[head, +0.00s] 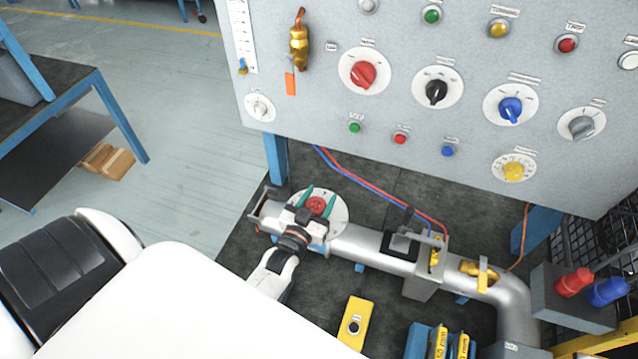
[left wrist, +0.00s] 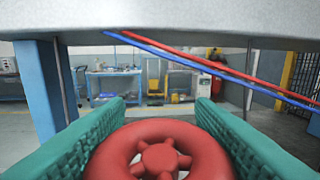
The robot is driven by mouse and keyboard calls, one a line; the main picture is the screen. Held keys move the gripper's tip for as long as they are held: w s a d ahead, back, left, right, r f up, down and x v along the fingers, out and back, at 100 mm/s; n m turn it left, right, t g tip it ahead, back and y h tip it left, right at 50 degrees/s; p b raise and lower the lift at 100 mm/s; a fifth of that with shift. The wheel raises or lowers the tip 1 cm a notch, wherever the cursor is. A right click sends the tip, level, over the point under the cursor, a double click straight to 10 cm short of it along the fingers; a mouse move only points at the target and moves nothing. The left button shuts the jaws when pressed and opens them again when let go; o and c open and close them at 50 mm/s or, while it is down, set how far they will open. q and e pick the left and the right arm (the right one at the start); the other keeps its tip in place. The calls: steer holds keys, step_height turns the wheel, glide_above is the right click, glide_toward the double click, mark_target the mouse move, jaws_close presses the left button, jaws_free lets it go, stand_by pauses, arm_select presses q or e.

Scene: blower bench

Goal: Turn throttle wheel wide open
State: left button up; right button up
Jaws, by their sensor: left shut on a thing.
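The throttle wheel is a small red handwheel (head: 317,206) in the middle of a round white dial plate (head: 338,214) on the grey pipe. My left gripper (head: 318,199) is at the wheel, its green fingers one on each side of it. It is shut on the wheel. In the left wrist view the red wheel (left wrist: 160,158) sits between the two green fingers, with its spokes and hub showing and its lower part cut off by the frame. The dial's markings are too small to read. My right gripper is not in view.
A grey control panel (head: 320,110) with several knobs and buttons rises behind the pipe (head: 362,244). Red and blue hoses (head: 372,186) run close to the right of the wheel. A yellow box (head: 355,322) with a black button lies in front.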

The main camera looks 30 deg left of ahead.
arm_select(q)
steer(key=shift+r, duration=0.1)
steer(key=o, duration=1)
steer(key=shift+s+f, duration=0.2)
steer(key=shift+s, duration=0.2)
steer(key=s+b, duration=0.1)
steer(key=s, duration=0.2)
steer(key=s+d+b, duration=0.1)
steer(key=s, duration=0.3)
steer(key=s+b, duration=0.1)
steer(key=s, duration=0.3)
steer(key=shift+d+r, duration=0.15)
steer(key=shift+d, duration=0.2)
